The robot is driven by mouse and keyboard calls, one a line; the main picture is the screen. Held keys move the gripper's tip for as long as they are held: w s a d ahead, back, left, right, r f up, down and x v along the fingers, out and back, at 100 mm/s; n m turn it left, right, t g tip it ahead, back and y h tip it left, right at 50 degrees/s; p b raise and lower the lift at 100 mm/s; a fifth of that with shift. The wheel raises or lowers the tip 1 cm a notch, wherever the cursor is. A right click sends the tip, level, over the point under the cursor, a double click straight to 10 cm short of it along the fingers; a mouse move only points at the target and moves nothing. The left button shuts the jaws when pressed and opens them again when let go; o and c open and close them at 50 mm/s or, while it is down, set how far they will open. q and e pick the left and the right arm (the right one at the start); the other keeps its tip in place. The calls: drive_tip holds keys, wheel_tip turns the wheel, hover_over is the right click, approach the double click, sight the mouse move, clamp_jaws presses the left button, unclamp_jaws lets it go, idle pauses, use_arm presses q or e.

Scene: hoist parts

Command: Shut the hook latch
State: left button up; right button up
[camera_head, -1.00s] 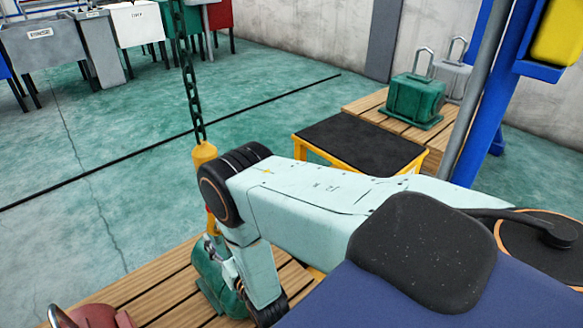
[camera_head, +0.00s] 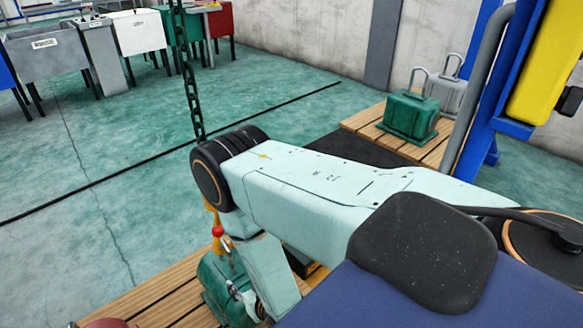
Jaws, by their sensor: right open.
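The hoist chain (camera_head: 190,85) hangs down behind my right arm. Only a little of the yellow hook (camera_head: 209,203) shows beside and below my arm's elbow; most of it is hidden, so I cannot tell how its latch stands. A small red knob (camera_head: 217,231) shows just below it. A green load (camera_head: 213,280) stands on the wooden pallet underneath. My right gripper (camera_head: 240,288) is low in front of the green load, partly hidden by my own arm, and open. I cannot tell whether it touches anything. My left gripper is out of view.
A reddish load (camera_head: 106,323) is cut off at the bottom left on the slatted pallet (camera_head: 165,300). Another green load (camera_head: 408,117) and a grey one (camera_head: 446,92) stand on a pallet at the right, near a blue post. The floor at left is clear.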

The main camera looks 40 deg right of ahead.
drive_tip(key=s+a+r+n+g+p, duration=0.1)
drive_tip(key=s+r+g+p, duration=0.3)
drive_tip(key=s, duration=0.5)
drive_tip(key=s+a+r+g+y+p, duration=0.1)
drive_tip(key=s+r+g+p, duration=0.3)
drive_tip(key=s, duration=0.5)
wheel_tip(320, 180, up, 2)
drive_tip(key=shift+r+n+g+p, duration=0.2)
drive_tip(key=shift+n+g+p, duration=0.15)
drive_tip(key=shift+p, duration=0.75)
